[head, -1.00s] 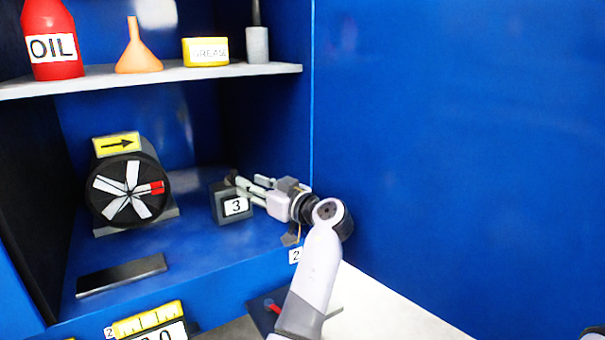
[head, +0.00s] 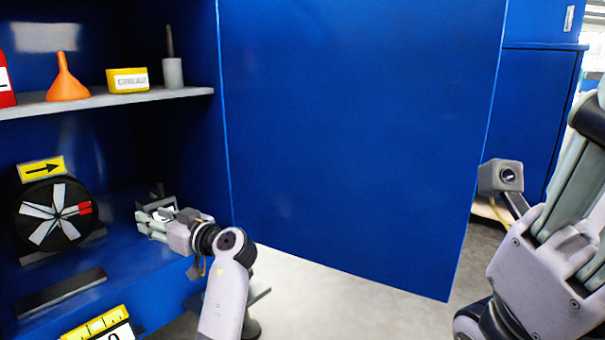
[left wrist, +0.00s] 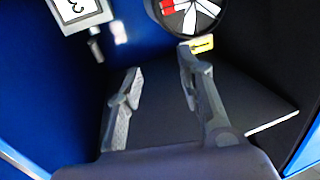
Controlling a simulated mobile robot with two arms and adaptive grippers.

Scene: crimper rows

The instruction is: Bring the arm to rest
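My left gripper (head: 142,224) is at the end of the arm coming in from the bottom, inside the blue cabinet over its lower floor. In the left wrist view its two fingers (left wrist: 158,100) stand apart with nothing between them.
A fan (head: 52,214) with a yellow arrow sign and a dark flat plate (head: 60,293) are left of the left gripper. A shelf (head: 150,97) above holds a funnel (head: 67,80) and a yellow grease box (head: 128,80). A blue door panel (head: 350,130) stands between the arms.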

